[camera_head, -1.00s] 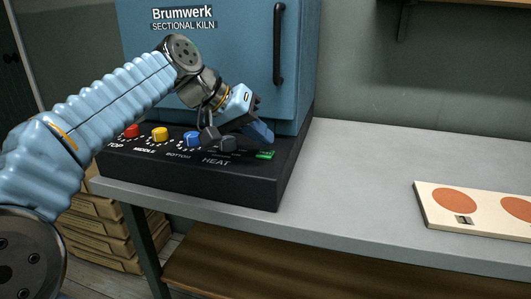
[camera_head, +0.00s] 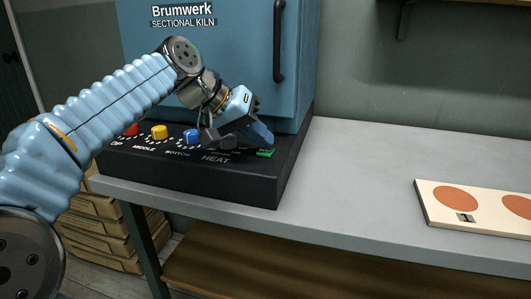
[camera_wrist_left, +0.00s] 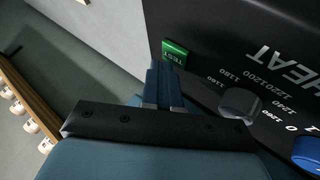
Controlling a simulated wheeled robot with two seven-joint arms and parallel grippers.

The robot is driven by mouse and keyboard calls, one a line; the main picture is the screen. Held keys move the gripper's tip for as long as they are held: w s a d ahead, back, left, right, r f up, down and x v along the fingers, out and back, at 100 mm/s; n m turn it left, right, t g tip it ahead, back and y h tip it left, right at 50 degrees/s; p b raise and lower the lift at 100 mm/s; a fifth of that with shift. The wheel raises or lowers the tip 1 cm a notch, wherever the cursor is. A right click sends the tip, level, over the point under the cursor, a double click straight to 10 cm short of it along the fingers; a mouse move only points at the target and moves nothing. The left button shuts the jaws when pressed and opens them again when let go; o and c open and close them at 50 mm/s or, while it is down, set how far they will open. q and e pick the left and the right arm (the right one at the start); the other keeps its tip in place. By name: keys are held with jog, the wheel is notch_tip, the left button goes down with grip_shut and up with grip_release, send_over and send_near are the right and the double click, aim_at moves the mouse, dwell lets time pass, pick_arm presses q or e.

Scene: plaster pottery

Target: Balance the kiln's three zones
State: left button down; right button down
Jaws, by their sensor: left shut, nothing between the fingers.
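The blue kiln (camera_head: 225,70) stands on the bench above a black control panel (camera_head: 235,185). In the head view the panel has a red knob (camera_head: 131,130) labelled TOP, a yellow knob (camera_head: 159,133) labelled MIDDLE and a blue knob (camera_head: 192,137) labelled BOTTOM. The green TEST button (camera_wrist_left: 175,52) is just beyond the fingertips of my left gripper (camera_wrist_left: 165,72). My left gripper (camera_head: 262,138) is shut and empty; contact with the button is unclear. My right gripper is not in view.
A cream board (camera_head: 485,220) with orange discs and a small label lies on the grey bench (camera_head: 375,175) at the right. The bench between panel and board is clear. A shelf (camera_wrist_left: 30,95) with pale items shows in the wrist view. Stacked boxes (camera_head: 95,235) stand below left.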

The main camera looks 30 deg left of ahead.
aim_at(260, 151)
pick_arm(q)
jog(key=shift+f+b, duration=0.3)
jog(key=shift+f, duration=0.1)
dwell(0.6)
jog(key=shift+r, duration=0.1)
jog(key=shift+r+p, duration=0.7)
jog(key=shift+p, duration=0.05)
jog(key=shift+r, duration=0.1)
notch_tip(260, 151, up, 3)
jog(key=p, duration=0.3)
jog(key=shift+r+p, duration=0.3)
jog(key=shift+r, duration=0.6)
